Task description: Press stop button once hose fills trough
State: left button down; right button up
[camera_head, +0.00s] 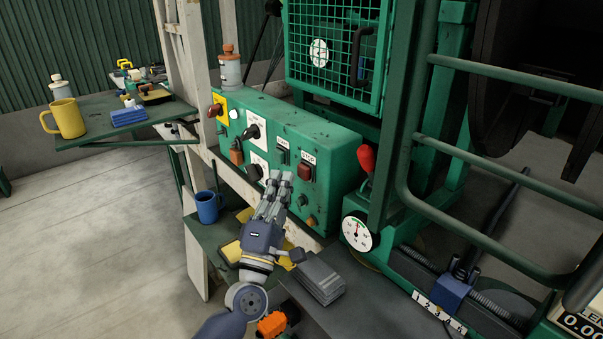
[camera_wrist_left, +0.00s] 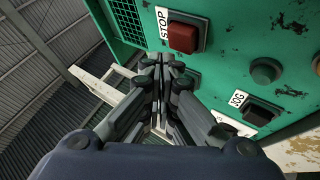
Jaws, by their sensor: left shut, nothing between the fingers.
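The red stop button (camera_head: 305,172) sits on the front of the green control box (camera_head: 345,160), under a STOP label. It also shows in the left wrist view (camera_wrist_left: 184,37), at the upper middle, uncovered. My left gripper (camera_head: 283,177) is shut and empty, its fingertips in front of the panel, just left of and slightly below the button. In the left wrist view its fingertips (camera_wrist_left: 163,62) are below and left of the button; I cannot tell if they touch the panel. A dark ribbed hose (camera_head: 497,301) shows at the lower right. I cannot make out a trough or its fill.
A green button (camera_head: 282,155) is left of the stop button; a black JOG button (camera_wrist_left: 261,113) shows in the wrist view. A red-knobbed lever (camera_head: 367,159) and a dial gauge (camera_head: 357,233) stand to the right. A length display (camera_head: 580,322) is cut off, showing zeros.

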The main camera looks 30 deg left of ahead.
pick_arm(q)
jog(key=s, duration=0.1)
jog(key=s+a, duration=0.1)
jog(key=s, duration=0.2)
jog(key=shift+s+a, duration=0.15)
jog(key=shift+a, duration=0.2)
